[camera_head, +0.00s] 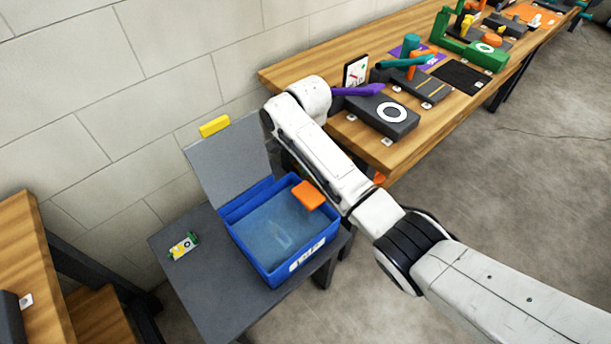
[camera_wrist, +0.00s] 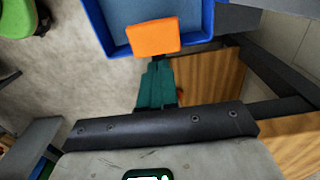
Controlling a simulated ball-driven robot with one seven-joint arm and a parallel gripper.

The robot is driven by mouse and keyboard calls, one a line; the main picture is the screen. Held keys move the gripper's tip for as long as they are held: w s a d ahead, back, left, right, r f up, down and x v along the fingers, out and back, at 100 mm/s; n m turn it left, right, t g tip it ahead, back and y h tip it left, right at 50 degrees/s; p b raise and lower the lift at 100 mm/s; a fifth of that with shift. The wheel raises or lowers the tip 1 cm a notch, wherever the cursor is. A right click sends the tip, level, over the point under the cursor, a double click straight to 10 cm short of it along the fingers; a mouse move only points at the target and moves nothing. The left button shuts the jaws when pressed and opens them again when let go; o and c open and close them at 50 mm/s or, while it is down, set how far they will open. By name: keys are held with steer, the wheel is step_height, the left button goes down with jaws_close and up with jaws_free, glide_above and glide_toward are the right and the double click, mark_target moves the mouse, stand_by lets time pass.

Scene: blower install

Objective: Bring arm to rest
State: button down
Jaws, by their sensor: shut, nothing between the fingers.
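My arm reaches across the head view, from the lower right up to its bend beside the bench. My gripper itself is hidden behind the arm there. In the wrist view my gripper (camera_wrist: 157,76) appears as teal fingers beyond a dark bar, shut with nothing between them. Their tips point toward an orange block-like piece at the rim of the blue bin (camera_wrist: 208,20). In the head view this bin (camera_head: 322,246) stands open with its grey lid (camera_head: 232,163) raised, and the orange piece (camera_head: 308,195) is at its rim, close beside my arm.
The bin stands on a dark table (camera_head: 190,285) with a small green-yellow part (camera_head: 184,246). A wooden bench (camera_head: 290,72) behind my arm bears a dark block with a white ring (camera_head: 384,115), a purple tool (camera_head: 358,90) and several fixtures. Open floor (camera_head: 520,170) lies at right.

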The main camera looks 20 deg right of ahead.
steer(key=shift+a+r, duration=0.15)
steer(key=shift+r, duration=2.2)
steer(key=s+a+f+n+y, duration=0.1)
steer(key=s+f+n, duration=0.2)
steer(key=s+f, duration=0.35)
steer(key=s+a+f+n, duration=0.1)
steer(key=s+f+n, duration=0.3)
steer(key=s, duration=0.6)
steer(key=s+d+n, duration=0.3)
steer(key=s+d, duration=0.1)
steer(key=s, duration=0.7)
steer(key=s+d+n+h, duration=0.1)
steer(key=s+d+n, duration=0.2)
steer(key=s, duration=0.9)
steer(key=shift+d+n+t, duration=0.4)
steer(key=shift+d, duration=0.15)
